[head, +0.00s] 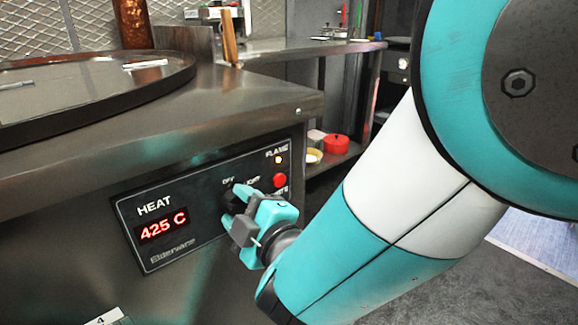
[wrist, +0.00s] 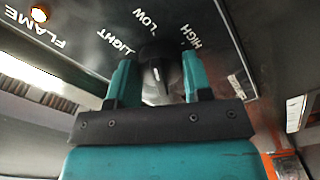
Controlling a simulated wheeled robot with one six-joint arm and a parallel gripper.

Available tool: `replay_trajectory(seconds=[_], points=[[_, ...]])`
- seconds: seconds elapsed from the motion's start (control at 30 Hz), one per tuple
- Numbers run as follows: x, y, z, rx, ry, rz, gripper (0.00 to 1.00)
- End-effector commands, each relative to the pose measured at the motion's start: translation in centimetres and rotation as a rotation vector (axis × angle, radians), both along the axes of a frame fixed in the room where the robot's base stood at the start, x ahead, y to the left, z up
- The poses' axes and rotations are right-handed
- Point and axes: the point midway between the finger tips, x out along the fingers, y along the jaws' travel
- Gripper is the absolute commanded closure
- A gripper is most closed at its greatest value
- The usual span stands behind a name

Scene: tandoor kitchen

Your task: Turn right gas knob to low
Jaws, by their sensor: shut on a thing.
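A black gas knob (head: 228,201) sits on the dark control panel (head: 205,222) at the front of the steel counter. My gripper (head: 240,208) is at the knob, with its teal fingers closed around it. In the wrist view the knob (wrist: 158,72) lies between the two fingers of my gripper (wrist: 156,80). The words LIGHT, LOW and HIGH are printed around it there, with LOW just above it. My gripper partly hides the knob and some lettering in the head view. Which mark the knob points to is hard to tell. No second knob shows.
The panel also has a red heat display (head: 163,225) reading 425 C, a red button (head: 280,180) and a lit flame lamp (head: 279,159). A large round lid (head: 90,95) lies on the counter. A shelf with a red container (head: 335,144) stands behind. Floor is open at lower right.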

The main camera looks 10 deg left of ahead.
Motion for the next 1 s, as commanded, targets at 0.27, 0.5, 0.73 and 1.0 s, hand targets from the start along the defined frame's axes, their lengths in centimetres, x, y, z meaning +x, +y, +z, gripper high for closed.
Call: replay_trajectory(seconds=[0.27, 0.5, 0.73, 1.0], points=[[-0.06, 0.04, 0.00, -0.005, -0.008, 0.002, 0.78], [-0.06, 0.04, 0.00, -0.005, -0.006, 0.002, 0.41], [-0.03, 0.02, 0.00, -0.005, -0.006, 0.001, 0.29], [-0.74, -0.74, -0.43, -0.005, -0.006, 0.001, 0.29]])
